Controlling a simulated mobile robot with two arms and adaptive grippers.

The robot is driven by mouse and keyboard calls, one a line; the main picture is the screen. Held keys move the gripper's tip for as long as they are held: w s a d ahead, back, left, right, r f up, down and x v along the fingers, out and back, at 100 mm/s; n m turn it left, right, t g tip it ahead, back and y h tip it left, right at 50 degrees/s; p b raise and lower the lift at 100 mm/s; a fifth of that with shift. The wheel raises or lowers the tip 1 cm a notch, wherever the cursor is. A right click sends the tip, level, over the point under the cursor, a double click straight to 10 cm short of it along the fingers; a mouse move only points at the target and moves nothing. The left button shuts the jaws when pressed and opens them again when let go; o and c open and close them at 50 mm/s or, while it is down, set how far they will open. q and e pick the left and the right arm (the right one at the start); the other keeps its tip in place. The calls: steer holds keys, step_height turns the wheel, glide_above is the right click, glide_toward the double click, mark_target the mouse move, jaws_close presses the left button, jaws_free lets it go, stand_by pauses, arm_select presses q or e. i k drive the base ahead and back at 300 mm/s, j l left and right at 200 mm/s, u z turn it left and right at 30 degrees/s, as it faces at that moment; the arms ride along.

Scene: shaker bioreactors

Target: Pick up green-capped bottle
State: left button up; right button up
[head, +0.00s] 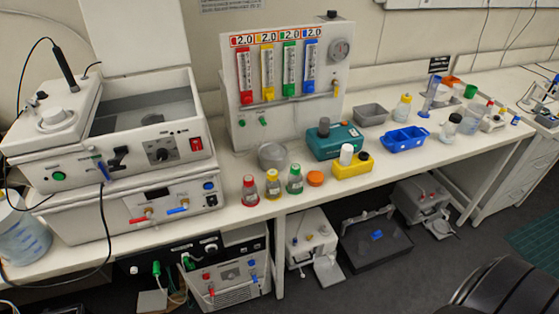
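The green-capped bottle (294,183) stands upright near the front edge of the bench. It is the right-hand one of a row of three small bottles. A yellow-capped bottle (273,188) stands just left of it, and a red-capped bottle (250,194) is further left. An orange round lid or dish (315,179) lies just to its right. Neither of my grippers shows in the head view.
A blue tray (404,138) lies further right. A white shaker unit (130,155) stands left. Bare bench shows in front of the yellow block.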

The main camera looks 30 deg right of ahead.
mark_target(295, 177)
steer(key=z, duration=1.05)
steer(key=u, duration=1.25)
steer(key=z, duration=1.25)
steer(key=i+l+u, duration=0.65)
